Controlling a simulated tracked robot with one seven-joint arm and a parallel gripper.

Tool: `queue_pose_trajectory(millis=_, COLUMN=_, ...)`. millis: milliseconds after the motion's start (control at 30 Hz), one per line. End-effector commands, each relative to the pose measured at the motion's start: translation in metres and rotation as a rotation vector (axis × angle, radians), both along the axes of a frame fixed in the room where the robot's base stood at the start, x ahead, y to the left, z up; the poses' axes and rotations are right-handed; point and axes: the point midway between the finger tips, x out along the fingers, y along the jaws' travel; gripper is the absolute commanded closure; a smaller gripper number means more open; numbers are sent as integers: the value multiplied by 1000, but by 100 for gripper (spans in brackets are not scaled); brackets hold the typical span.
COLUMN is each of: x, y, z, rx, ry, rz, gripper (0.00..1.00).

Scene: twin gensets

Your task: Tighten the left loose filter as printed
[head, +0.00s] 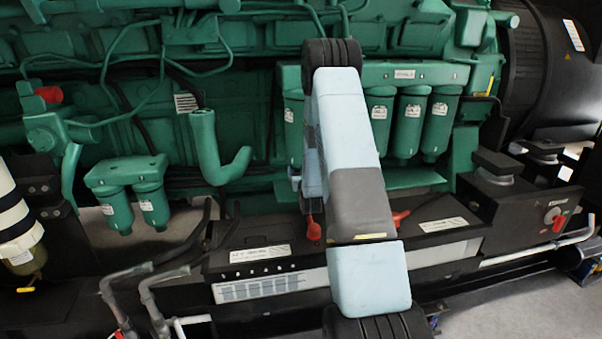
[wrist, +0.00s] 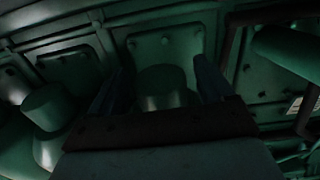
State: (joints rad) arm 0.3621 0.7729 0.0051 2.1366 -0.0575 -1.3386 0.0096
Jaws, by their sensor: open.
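In the head view, green filters with white labels hang in a row under a green housing. One filter (head: 293,128) is left of my arm, and several, such as this filter (head: 411,122), are right of it. A separate pair of smaller filters (head: 115,209) hangs at the far left. In the wrist view, my gripper (wrist: 160,75) is open, with a dark finger on each side of a green cylinder (wrist: 163,88). I cannot tell whether they touch it. Another green cylinder (wrist: 45,112) stands to the left. No printed tightening direction is readable.
A curved green pipe (head: 209,150) is left of the filter row. Black battery boxes (head: 249,254) lie below it. A box with a red switch (head: 557,222) is at the right. Open floor (head: 520,300) shows at the lower right.

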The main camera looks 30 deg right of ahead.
Motion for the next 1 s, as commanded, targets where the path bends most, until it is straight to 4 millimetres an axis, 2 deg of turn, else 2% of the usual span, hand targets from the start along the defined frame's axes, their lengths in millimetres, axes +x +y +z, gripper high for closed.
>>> queue_pose_trajectory(millis=500, x=1, y=1, z=3, rx=-1, ry=-1, rz=-301, gripper=19)
queue_pose_trajectory(millis=1000, x=0, y=0, z=4, rx=0, ry=0, rz=-368, gripper=19)
